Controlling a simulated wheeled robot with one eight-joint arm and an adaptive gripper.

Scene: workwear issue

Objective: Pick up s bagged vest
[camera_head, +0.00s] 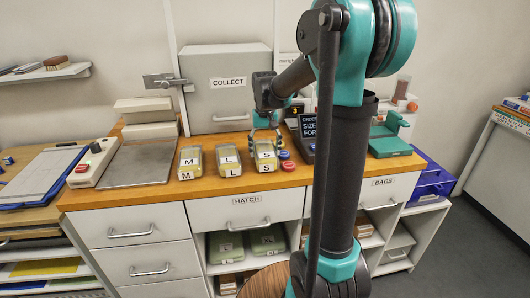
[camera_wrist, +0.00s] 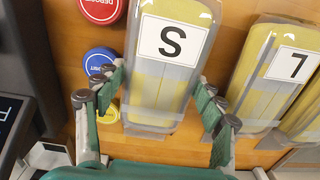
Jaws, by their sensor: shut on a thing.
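The S bagged vest (camera_head: 265,165) is a yellow vest in clear wrapping with a white S label. It lies on the wooden counter, at the right end of a row of bagged vests. It also shows in the wrist view (camera_wrist: 158,82), upper middle. My gripper (camera_wrist: 160,88) has its green fingers on both sides of this bag and is shut on it. In the head view my gripper (camera_head: 265,139) is over the bag's far part. The bag still appears to be at counter level; any small gap beneath it cannot be told.
The L bagged vest (camera_head: 228,161) lies just left of the S one, and the M bagged vest (camera_head: 190,162) further left. Red and blue round deposit discs (camera_head: 287,165) sit close on the right. A dark order screen (camera_head: 307,130) stands behind them. A grey COLLECT box (camera_head: 228,84) is at the back.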

